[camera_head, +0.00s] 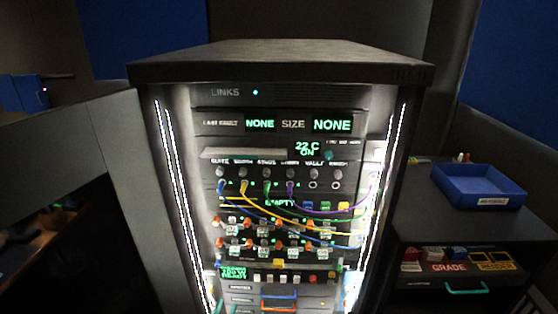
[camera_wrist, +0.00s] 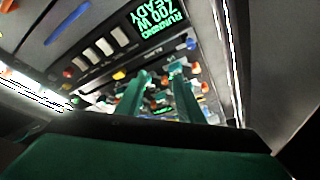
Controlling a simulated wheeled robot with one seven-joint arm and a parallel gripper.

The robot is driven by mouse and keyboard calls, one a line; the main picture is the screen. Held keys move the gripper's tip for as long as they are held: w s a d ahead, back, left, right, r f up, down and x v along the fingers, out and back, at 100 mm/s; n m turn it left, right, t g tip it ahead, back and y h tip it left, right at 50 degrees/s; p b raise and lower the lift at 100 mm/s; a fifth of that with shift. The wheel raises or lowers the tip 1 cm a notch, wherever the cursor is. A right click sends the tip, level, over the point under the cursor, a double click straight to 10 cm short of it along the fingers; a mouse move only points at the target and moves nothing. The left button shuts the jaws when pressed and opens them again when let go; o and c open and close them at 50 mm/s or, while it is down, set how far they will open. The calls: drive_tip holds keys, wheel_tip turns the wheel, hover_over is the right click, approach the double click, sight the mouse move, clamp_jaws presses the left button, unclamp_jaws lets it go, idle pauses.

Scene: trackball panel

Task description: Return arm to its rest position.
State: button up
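My gripper (camera_wrist: 161,78) shows in the wrist view as two green fingers. The fingers stand apart with a gap between them, and I see nothing held in it. They point toward the front of the rack, whose panels appear upside down in this view. Lit green text on a rack display (camera_wrist: 158,20) reads "RUNNING 700 W READY". How far the fingertips are from the panel I cannot tell.
Coloured cables (camera_head: 300,217) cross the rack front, above rows of knobs and buttons. A blue tray (camera_head: 480,185) rests on the dark cabinet (camera_head: 420,222) at the right. A grey partition (camera_head: 110,170) stands close to the rack's left side.

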drive_tip(key=s+d+n+y, duration=0.6)
drive_tip(key=s+d+n, duration=0.3)
drive_tip(key=s+d, duration=1)
drive_tip(key=s+r+n+g, duration=0.1)
drive_tip(key=s+r+g, duration=0.2)
drive_tip(key=s, duration=1)
drive_tip(key=s+r+g+h, duration=0.1)
drive_tip(key=s+r+g, duration=0.2)
drive_tip(key=s+r, duration=0.5)
drive_tip(key=shift+s+r+n, duration=0.4)
drive_tip(key=shift+s, duration=2.1)
